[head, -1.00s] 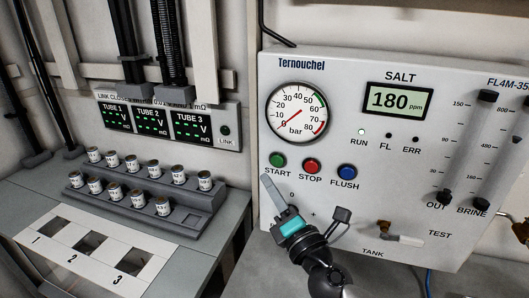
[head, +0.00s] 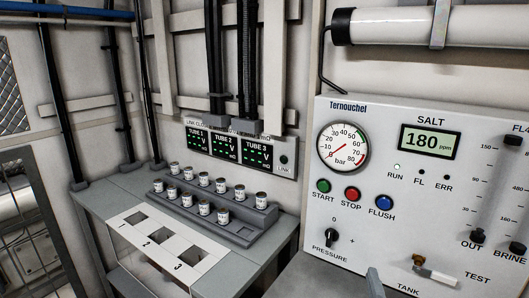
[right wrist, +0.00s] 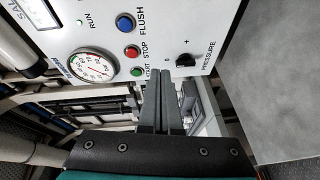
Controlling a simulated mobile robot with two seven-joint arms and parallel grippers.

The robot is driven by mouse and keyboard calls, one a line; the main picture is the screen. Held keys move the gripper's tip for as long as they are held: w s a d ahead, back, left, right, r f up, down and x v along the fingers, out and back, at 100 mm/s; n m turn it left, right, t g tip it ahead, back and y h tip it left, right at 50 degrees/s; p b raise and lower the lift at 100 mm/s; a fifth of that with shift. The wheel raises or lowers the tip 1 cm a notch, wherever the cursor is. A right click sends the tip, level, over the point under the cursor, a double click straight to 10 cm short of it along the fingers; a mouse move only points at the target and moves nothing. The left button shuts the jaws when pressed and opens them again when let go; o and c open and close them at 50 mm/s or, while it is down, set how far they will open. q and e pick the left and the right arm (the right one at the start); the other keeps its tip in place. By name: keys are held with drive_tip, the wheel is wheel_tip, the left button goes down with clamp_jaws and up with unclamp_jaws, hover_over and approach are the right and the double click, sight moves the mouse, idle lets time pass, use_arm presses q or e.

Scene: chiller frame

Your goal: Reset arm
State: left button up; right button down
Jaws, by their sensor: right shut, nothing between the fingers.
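My right gripper (right wrist: 161,100) is shut and empty in the right wrist view, its two grey fingers pressed together below the panel's buttons. In the head view only a grey tip of the right gripper (head: 374,284) shows at the bottom edge, below and right of the black pressure knob (head: 332,237). The gripper is apart from that knob, which also shows in the right wrist view (right wrist: 186,62). My left gripper is not in view.
The white Ternouchel panel (head: 400,230) carries a gauge (head: 342,147), a salt display reading 180 ppm (head: 430,141) and coloured buttons. At left, a stepped grey rack (head: 240,228) holds several small cans beside a white plate (head: 150,258) with three square holes.

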drive_tip(key=s+d+f+m+g, duration=0.1)
drive_tip(key=s+f+m+g, duration=0.65)
drive_tip(key=s+f, duration=0.25)
drive_tip(key=s+a+f+m+g+y, duration=0.2)
drive_tip(key=s+a+f+g, duration=0.1)
drive_tip(key=s, duration=0.4)
drive_tip(key=s+a+f+m+g+y, duration=0.2)
drive_tip(key=s+a+m+g, duration=0.1)
drive_tip(key=s, duration=0.4)
wheel_tip(320, 180, down, 23)
drive_tip(key=s+b, duration=0.1)
use_arm(q)
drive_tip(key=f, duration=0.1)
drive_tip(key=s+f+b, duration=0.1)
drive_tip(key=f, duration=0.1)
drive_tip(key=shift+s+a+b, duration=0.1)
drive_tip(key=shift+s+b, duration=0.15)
drive_tip(key=shift+b, duration=0.15)
use_arm(e)
drive_tip(key=s+d+f+g, duration=0.2)
drive_tip(key=s+d+f, duration=0.1)
drive_tip(key=s+f, duration=1.3)
drive_tip(key=shift+n+h, duration=0.35)
drive_tip(key=shift+h, duration=0.05)
